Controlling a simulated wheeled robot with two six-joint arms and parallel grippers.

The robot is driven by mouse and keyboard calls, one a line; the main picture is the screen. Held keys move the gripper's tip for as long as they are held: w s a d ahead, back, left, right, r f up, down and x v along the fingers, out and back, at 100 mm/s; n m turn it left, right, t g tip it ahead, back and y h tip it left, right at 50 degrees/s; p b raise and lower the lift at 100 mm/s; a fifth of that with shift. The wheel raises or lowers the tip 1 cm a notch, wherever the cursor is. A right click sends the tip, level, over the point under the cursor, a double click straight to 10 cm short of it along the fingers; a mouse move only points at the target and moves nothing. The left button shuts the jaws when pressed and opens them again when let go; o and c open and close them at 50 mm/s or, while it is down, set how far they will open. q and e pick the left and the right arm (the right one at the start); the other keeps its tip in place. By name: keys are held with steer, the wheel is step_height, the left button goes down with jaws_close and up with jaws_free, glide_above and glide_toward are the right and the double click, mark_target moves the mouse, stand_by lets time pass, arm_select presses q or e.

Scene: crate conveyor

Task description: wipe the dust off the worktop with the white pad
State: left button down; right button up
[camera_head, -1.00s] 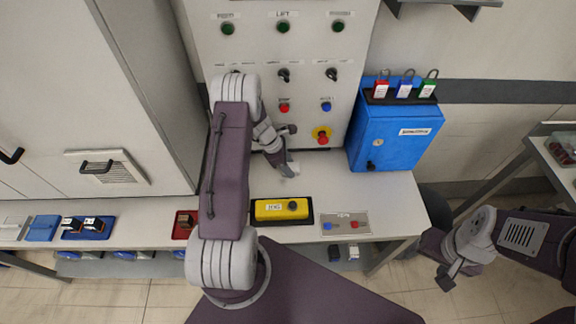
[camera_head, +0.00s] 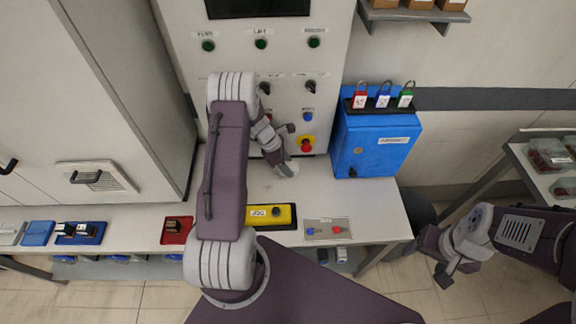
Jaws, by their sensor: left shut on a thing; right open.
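My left arm reaches over the pale worktop (camera_head: 365,196). My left gripper (camera_head: 284,165) points down at the worktop's back part, below the control panel. It is shut on a small whitish pad (camera_head: 290,170), mostly hidden by the fingers. The pad is at or just above the surface; I cannot tell whether it touches. No dust is clear at this size, and my arm hides part of the worktop. My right gripper (camera_head: 443,277) is open and empty, off the worktop's right end.
A yellow control box (camera_head: 270,214) and a grey plate with blue and red parts (camera_head: 328,229) stand along the front edge. A blue lockbox (camera_head: 376,146) stands at the back right. A red tray (camera_head: 177,231) lies left of my arm. The panel has a red stop button (camera_head: 306,146).

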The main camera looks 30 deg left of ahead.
mark_target(292, 166)
arm_select(q)
step_height(292, 166, up, 2)
steer(key=shift+d+r+p, duration=0.1)
steer(key=shift+p, duration=0.5)
steer(key=shift+r+p, duration=0.65)
